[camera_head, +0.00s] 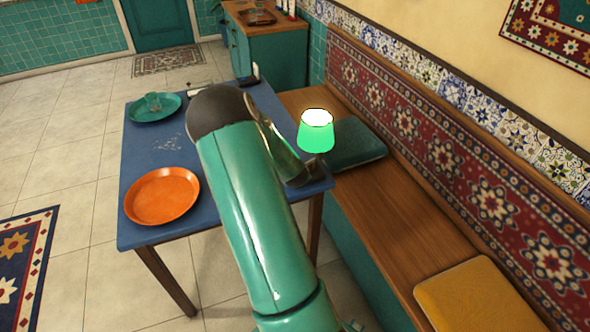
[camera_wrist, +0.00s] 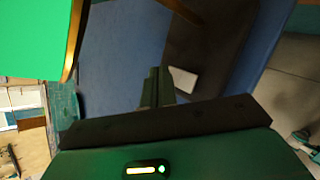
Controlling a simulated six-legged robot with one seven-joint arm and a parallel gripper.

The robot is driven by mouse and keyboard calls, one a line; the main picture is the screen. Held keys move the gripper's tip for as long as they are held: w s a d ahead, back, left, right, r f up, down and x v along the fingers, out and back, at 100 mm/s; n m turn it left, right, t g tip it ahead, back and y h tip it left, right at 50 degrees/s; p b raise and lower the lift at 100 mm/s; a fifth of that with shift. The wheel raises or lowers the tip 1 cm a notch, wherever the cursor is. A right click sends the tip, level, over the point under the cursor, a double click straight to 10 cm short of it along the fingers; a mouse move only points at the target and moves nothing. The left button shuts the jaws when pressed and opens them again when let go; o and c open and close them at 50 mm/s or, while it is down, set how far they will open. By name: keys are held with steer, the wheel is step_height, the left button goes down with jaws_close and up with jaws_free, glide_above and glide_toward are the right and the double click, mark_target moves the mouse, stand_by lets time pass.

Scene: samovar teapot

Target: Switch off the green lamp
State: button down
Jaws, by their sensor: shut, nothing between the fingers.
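The green lamp (camera_head: 316,137) stands at the right end of the blue table, with its shade glowing. In the wrist view its green shade (camera_wrist: 35,38) fills the top left corner, with a brass-coloured rim. A dark flat part (camera_wrist: 205,45), possibly the lamp's base, bears a small pale patch (camera_wrist: 182,80) that may be the switch. My gripper (camera_wrist: 157,76) is shut and empty, its tips just left of this patch in the picture. I cannot tell whether they touch it. In the head view my arm hides the gripper and the lamp's lower part.
The blue table (camera_head: 150,232) also holds an orange plate (camera_head: 162,195) and a teal plate (camera_head: 145,113) with a glass. A wooden bench (camera_head: 400,228) with a dark green cushion (camera_head: 352,145) and a yellow cushion (camera_head: 492,298) runs along the right wall.

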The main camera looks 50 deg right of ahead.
steer(key=shift+f, duration=0.25)
stand_by(0.5)
steer(key=shift+r, duration=0.75)
steer(key=shift+s+a+r, duration=0.1)
steer(key=shift+s+r, duration=0.05)
steer(key=shift+r, duration=1.1)
steer(key=shift+s+a+r, duration=0.1)
steer(key=shift+s+r, duration=0.05)
steer(key=shift+r, duration=1.1)
